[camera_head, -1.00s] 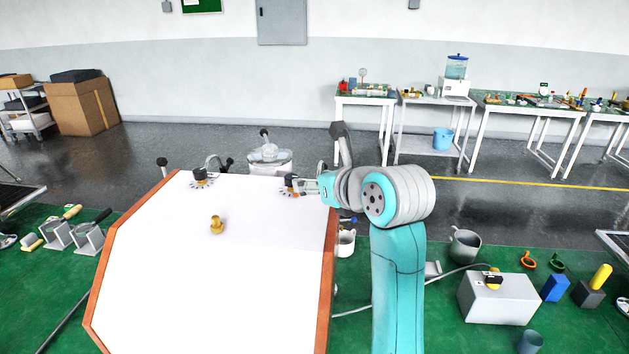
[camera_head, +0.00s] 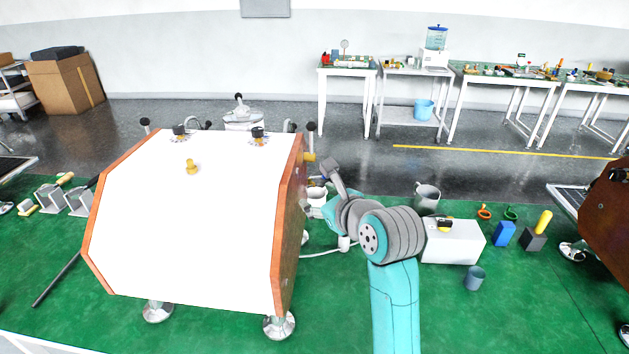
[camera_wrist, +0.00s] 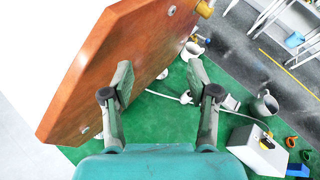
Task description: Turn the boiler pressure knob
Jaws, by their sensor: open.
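The white-fronted espresso machine (camera_head: 190,225) with wooden side panels stands left of my arm. Two black knobs with dial markings, a left one (camera_head: 180,131) and a right one (camera_head: 257,134), sit along its upper edge. I cannot tell which one is for boiler pressure. In the wrist view my gripper (camera_wrist: 160,75) is open and empty beside the wooden side panel (camera_wrist: 120,60), with green mat below the fingers. Both knobs are outside the wrist view. In the head view my arm hides most of the gripper.
A black-handled lever (camera_head: 311,128) rises at the machine's right side. A grey box (camera_head: 455,243) with a black and yellow switch, a metal pitcher (camera_head: 427,198) and a cup (camera_head: 474,279) stand right.

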